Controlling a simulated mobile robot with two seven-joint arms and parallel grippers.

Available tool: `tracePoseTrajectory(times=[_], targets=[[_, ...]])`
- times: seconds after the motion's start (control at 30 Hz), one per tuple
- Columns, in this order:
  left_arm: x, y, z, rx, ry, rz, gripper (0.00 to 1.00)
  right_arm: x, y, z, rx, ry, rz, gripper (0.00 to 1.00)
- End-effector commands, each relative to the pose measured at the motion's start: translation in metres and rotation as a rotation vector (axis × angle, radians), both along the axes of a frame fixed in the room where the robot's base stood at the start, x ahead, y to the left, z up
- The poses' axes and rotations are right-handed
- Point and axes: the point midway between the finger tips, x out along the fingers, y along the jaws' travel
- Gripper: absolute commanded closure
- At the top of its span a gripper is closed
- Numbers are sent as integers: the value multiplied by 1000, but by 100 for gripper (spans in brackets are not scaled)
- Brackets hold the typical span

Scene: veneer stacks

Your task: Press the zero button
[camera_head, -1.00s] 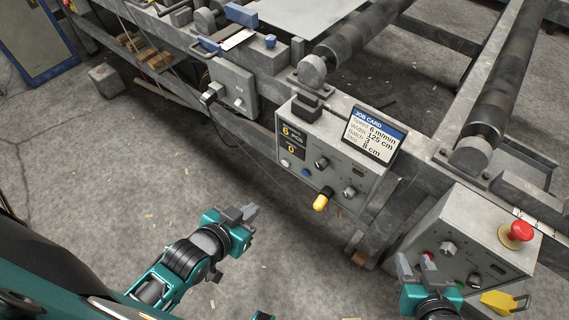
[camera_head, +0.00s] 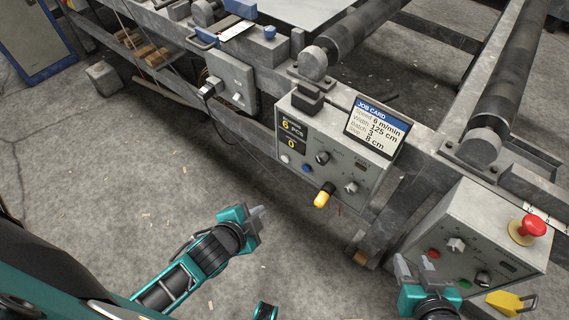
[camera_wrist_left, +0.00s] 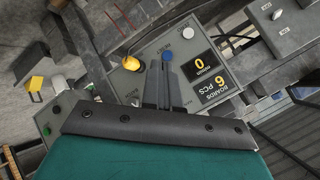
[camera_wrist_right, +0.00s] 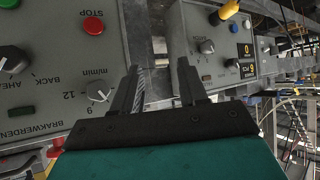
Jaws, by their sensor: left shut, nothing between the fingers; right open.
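The counter box (camera_head: 330,150) hangs on the machine's near frame. Its display (camera_head: 292,135) reads 6 PCS above 0. Below it sit a white button (camera_head: 284,158) and a blue button (camera_head: 308,168). Both also show in the left wrist view, white (camera_wrist_left: 186,33) and blue (camera_wrist_left: 166,56); their labels are too small to read surely. My left gripper (camera_head: 260,214) is shut and empty, below and left of the box in the head view. In the left wrist view its fingertips (camera_wrist_left: 159,66) overlap the panel beside the blue button. My right gripper (camera_head: 414,264) is open and empty before the right control box.
A yellow-tipped knob (camera_head: 324,195) sticks out below the counter panel. A job card (camera_head: 376,131) stands on top. The right control box (camera_head: 470,240) bears a red mushroom button (camera_head: 530,226) and a yellow padlock-like part (camera_head: 508,302). The floor left is open.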

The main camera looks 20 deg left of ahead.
Motion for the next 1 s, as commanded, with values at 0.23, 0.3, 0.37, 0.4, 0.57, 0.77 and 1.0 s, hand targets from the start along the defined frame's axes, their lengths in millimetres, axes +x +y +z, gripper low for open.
tracePoseTrajectory(times=[0.23,0.3,0.37,0.4,0.57,0.77,1.0], targets=[[44,18,-75,851,-63,-513,100,8,13,-30,26,-12,17,57],[57,26,-88,1095,-75,-644,100,10,14,-38,28,-14,21,57],[69,32,-95,1294,-81,-746,100,11,15,-43,29,-15,25,57],[76,36,-99,1418,-84,-808,100,12,17,-45,30,-15,28,57],[99,48,-107,1810,-80,-987,100,15,22,-51,36,-20,41,57],[111,54,-106,2029,-68,-1076,100,18,23,-50,40,-26,44,57],[111,55,-106,2045,-67,-1083,100,17,23,-49,41,-25,43,57]])
